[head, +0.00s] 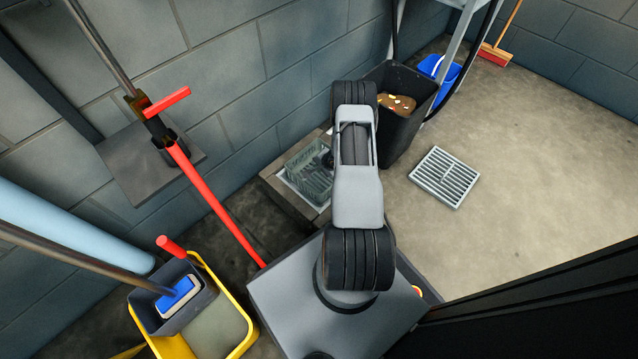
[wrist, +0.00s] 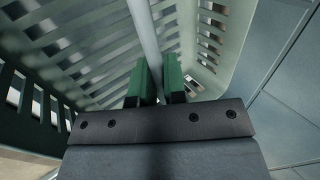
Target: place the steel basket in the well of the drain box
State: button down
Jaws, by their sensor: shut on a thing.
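The steel basket (head: 308,174) has slotted grey walls and shows at the opening of the drain box, left of my arm. The drain box (head: 283,200) is a square frame in the floor by the wall. My arm covers its right part, and I cannot tell how deep the basket sits in the well. In the wrist view my gripper (wrist: 160,84) has its green fingers shut on the basket's thin bar handle. The slotted basket walls (wrist: 85,55) fill much of that view.
A slotted grate (head: 446,177) lies on open floor at the right. A black bin (head: 408,128) with brown waste stands close behind the drain box. A yellow mop bucket (head: 222,325) and a red-handled pole (head: 212,200) are at the left. A blue bucket (head: 440,70) stands farther back.

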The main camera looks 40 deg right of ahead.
aim_at(319, 179)
jog(key=shift+f+b, duration=1.85)
jog(key=shift+f, duration=3.1)
jog(key=shift+f, duration=0.1)
jog(key=c, duration=1.2)
grip_release()
